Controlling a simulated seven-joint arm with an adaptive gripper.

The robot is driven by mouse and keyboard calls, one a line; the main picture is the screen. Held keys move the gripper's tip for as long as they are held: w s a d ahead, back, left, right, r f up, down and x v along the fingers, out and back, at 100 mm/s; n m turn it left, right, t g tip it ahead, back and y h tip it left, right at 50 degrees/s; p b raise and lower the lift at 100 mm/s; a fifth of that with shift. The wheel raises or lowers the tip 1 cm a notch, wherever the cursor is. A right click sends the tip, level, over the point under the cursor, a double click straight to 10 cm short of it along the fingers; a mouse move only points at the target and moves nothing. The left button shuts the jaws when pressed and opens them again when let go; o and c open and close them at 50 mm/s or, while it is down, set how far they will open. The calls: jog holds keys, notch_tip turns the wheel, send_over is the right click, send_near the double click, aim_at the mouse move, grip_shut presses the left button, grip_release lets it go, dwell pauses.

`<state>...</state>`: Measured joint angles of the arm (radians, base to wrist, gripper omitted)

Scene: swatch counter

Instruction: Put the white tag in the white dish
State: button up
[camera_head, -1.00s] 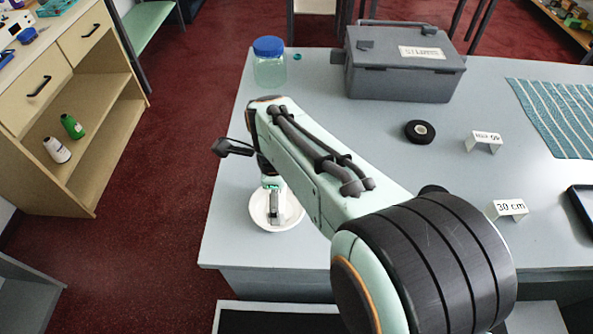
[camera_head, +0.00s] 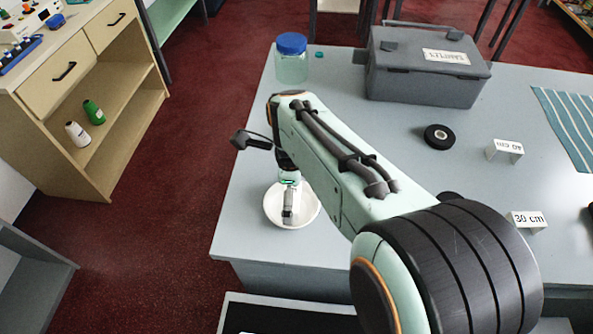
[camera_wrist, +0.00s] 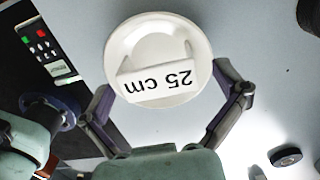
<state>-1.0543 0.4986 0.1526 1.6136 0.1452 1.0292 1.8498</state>
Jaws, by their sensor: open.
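A folded white tag (camera_wrist: 157,82) marked "25 cm" sits in the white dish (camera_wrist: 203,48) in the wrist view, toward the dish's side nearer my gripper. The dish also shows near the table's front left edge in the head view (camera_head: 309,212). My gripper (camera_wrist: 167,85) is open, with one finger on each side of the dish and tag and a gap to both. In the head view my gripper (camera_head: 288,207) is over the dish, and the tag cannot be made out there. Two similar white tags, "40 cm" (camera_head: 506,149) and "30 cm" (camera_head: 526,220), stand on the table.
A blue-lidded jar (camera_head: 291,65) and a grey case (camera_head: 425,80) stand at the back. A black roll (camera_head: 438,136) lies mid-table. A striped cloth (camera_head: 572,120) is at the right. A wooden cabinet (camera_head: 125,150) stands left of the table, across red floor.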

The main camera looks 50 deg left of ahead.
notch_tip(320, 180, up, 12)
jog(key=w+d+n, duration=0.2)
jog(key=w+d, duration=0.1)
jog(key=d, duration=0.6)
jog(key=w+d+n, duration=0.2)
jog(key=w+d, duration=0.2)
jog(key=d, duration=0.6)
jog(key=s+d+f+n, duration=0.3)
jog(key=s+d, duration=0.2)
jog(key=d, duration=0.3)
jog(key=s+d+f+n, duration=0.3)
jog(key=s+d, duration=0.3)
jog(key=d, duration=0.3)
jog(key=shift+s+f+y, duration=0.2)
jog(key=shift+f+y, duration=0.2)
jog(key=shift+f, duration=0.15)
